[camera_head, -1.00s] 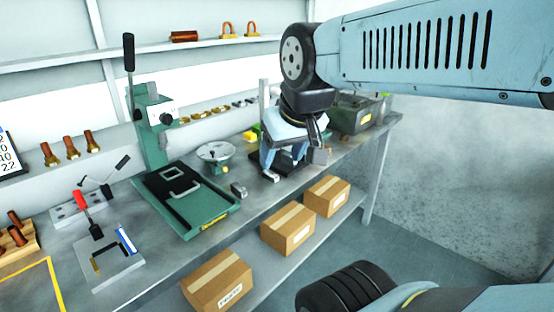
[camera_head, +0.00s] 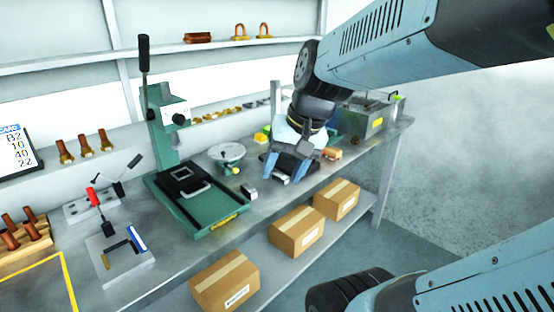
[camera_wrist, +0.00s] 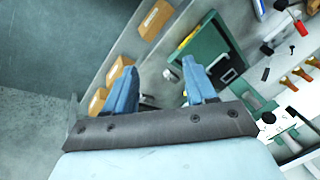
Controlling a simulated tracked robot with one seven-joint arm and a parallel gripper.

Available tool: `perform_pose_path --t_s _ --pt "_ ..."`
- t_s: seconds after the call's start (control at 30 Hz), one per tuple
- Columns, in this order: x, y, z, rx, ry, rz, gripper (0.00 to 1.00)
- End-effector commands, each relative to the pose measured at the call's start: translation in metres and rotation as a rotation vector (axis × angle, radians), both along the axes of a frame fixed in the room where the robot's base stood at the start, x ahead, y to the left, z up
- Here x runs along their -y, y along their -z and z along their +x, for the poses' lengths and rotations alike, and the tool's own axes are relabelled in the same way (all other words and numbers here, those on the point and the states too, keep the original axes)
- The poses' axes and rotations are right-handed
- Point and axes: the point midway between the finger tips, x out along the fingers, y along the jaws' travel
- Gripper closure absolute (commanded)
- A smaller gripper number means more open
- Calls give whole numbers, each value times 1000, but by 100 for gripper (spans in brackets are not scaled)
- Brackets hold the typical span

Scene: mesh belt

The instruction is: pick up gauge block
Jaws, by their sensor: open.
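Two small grey metal blocks lie on the bench, and I cannot tell for sure which is the gauge block. One grey block (camera_head: 249,191) lies near the bench's front edge, just right of the green press. The other grey block (camera_head: 281,178) shows low between my fingers in the head view. My gripper (camera_head: 286,175) points down over the bench, open and empty. In the wrist view my gripper (camera_wrist: 160,70) has its two blue fingers spread apart. A small grey block (camera_wrist: 170,74) shows beyond and between them, beside the green press.
The green press (camera_head: 195,200) with its upright lever stands left of the gripper. A round dial stand (camera_head: 228,155) is behind the blocks. A grey-green metal box (camera_head: 362,115) stands to the right. Cardboard boxes (camera_head: 297,232) lie on the shelf below. Red-handled clamp (camera_head: 95,200) is farther left.

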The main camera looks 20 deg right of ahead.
Motion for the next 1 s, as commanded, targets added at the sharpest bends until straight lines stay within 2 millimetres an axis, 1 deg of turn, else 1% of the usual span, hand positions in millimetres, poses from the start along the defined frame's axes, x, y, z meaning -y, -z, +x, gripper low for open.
perform_pose_path --t_s 0.03,0.1,0.33,0.47,0.57,0.77,0.87,0.97,1.0 --pt "0 7 6 -46 50 57 44" --pt "-2 15 13 -101 118 144 44" --pt "0 35 43 -261 358 433 44" --pt "6 44 64 -334 499 599 44" --pt "15 50 82 -381 610 728 44" --pt "45 65 118 -448 836 990 44" --pt "67 73 136 -468 951 1122 44" --pt "93 84 152 -477 1066 1255 44" --pt "104 89 158 -475 1113 1307 44"
